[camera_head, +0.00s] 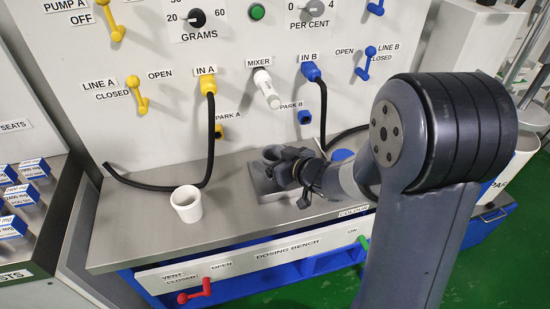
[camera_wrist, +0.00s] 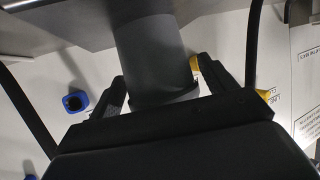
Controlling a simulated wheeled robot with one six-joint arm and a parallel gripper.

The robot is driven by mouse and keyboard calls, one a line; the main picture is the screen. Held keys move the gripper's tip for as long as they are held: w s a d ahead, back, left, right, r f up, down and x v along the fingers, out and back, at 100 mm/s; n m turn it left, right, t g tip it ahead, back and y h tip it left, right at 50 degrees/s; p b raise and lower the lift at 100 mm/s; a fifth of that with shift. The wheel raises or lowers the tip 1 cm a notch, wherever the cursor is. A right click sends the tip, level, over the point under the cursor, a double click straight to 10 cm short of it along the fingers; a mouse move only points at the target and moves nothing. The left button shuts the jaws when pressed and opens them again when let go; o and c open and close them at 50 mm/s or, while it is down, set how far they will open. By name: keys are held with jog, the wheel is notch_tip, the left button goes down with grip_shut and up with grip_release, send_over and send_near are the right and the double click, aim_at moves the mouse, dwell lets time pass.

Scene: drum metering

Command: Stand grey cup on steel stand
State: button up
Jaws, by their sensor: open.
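The grey cup (camera_head: 272,156) is upright at the steel stand (camera_head: 262,188), a low grey block on the bench. It seems to rest on the stand, though my gripper hides part of the contact. In the wrist view the grey cup (camera_wrist: 150,45) is a dark grey cylinder between the two fingers. My gripper (camera_head: 292,170) is open beside the cup, at its right in the head view. In the wrist view one finger of my gripper (camera_wrist: 160,85) is on each side of the cup; whether either touches it is unclear.
A white cup (camera_head: 187,207) stands on the steel bench (camera_head: 130,224) left of the stand. Black hoses (camera_head: 212,145) hang from the panel behind. A red vent lever (camera_head: 194,292) is on the bench front. The bench's left part is mostly clear.

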jog(key=shift+r, duration=0.3)
jog(key=p+v, duration=0.2)
jog(key=v, duration=1)
jog(key=shift+f+p, duration=0.2)
jog(key=shift+p, duration=0.2)
